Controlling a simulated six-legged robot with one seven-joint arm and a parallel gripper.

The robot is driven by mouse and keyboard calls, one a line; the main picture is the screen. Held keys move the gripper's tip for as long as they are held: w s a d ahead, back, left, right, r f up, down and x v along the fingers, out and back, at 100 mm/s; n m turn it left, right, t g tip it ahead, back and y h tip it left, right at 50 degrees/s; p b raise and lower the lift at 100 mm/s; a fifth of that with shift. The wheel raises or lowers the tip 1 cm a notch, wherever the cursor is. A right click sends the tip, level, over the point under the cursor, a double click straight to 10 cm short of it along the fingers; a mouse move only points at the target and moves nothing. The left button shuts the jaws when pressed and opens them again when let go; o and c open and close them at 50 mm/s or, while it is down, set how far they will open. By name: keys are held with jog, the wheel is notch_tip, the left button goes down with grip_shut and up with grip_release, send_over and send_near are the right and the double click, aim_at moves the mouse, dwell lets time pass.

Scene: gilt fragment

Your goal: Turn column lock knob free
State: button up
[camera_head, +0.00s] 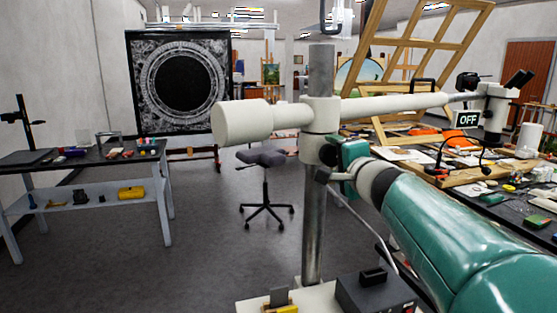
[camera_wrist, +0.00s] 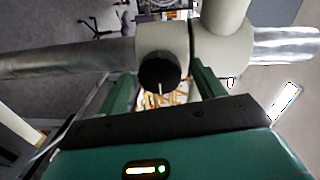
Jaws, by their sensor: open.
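The lock knob (camera_wrist: 159,72) is round and black with a white pointer line.
The horizontal boom (camera_head: 400,102) carries a microscope (camera_head: 492,108) on the right and a thick cream cylinder (camera_head: 242,122) on the left. A cluttered bench (camera_head: 520,205) is at right, a black box (camera_head: 375,295) by the column base, a stool (camera_head: 265,175) behind.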

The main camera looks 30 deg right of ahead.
jog(key=v, duration=1.3)
jog(key=shift+s, duration=0.3)
jog(key=shift+a, duration=0.1)
